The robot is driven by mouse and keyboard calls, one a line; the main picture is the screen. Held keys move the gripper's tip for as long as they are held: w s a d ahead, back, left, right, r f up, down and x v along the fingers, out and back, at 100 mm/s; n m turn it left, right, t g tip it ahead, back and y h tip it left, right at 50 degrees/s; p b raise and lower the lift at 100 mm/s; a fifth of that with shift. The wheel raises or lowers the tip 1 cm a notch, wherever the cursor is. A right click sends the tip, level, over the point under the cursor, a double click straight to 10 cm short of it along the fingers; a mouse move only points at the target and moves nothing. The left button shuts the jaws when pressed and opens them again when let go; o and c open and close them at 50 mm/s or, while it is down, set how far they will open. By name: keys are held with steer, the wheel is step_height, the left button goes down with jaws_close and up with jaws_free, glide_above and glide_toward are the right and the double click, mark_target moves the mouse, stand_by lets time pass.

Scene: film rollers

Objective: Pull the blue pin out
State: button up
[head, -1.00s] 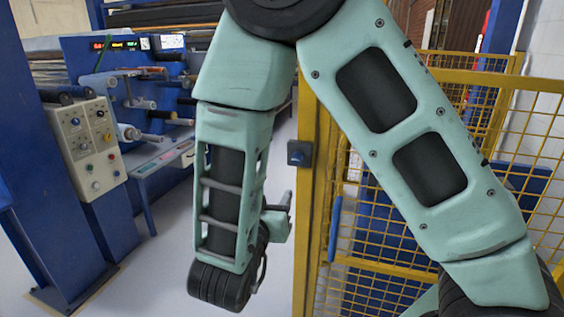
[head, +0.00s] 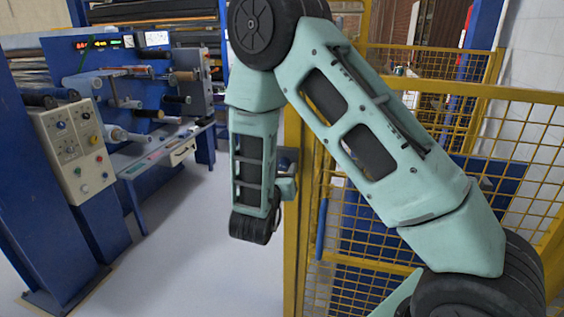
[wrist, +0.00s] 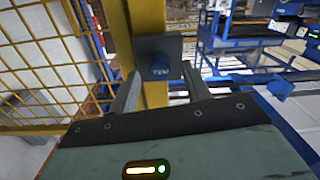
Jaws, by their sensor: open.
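A short blue pin (wrist: 161,66) sticks out of a dark square block on the yellow gate post, seen in the wrist view. The block (head: 291,156) shows partly in the head view, on the post behind my arm. My gripper (wrist: 161,69) is open and empty. Its two fingers lie to the left and right of the pin in the wrist view, with gaps on both sides. I cannot tell how far the fingertips reach along the pin. In the head view my gripper (head: 286,188) is small and partly hidden by my arm, just below the block.
A yellow mesh gate (head: 385,240) and its post (head: 295,250) stand close to my arm. A blue printing machine (head: 135,90) with rollers and a control box (head: 75,150) stands on the left. The pale floor (head: 190,245) between is clear.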

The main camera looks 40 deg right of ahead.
steer(key=shift+x, duration=0.95)
jaws_close()
steer(key=shift+b+v, duration=0.35)
steer(key=shift+v, duration=0.55)
jaws_free()
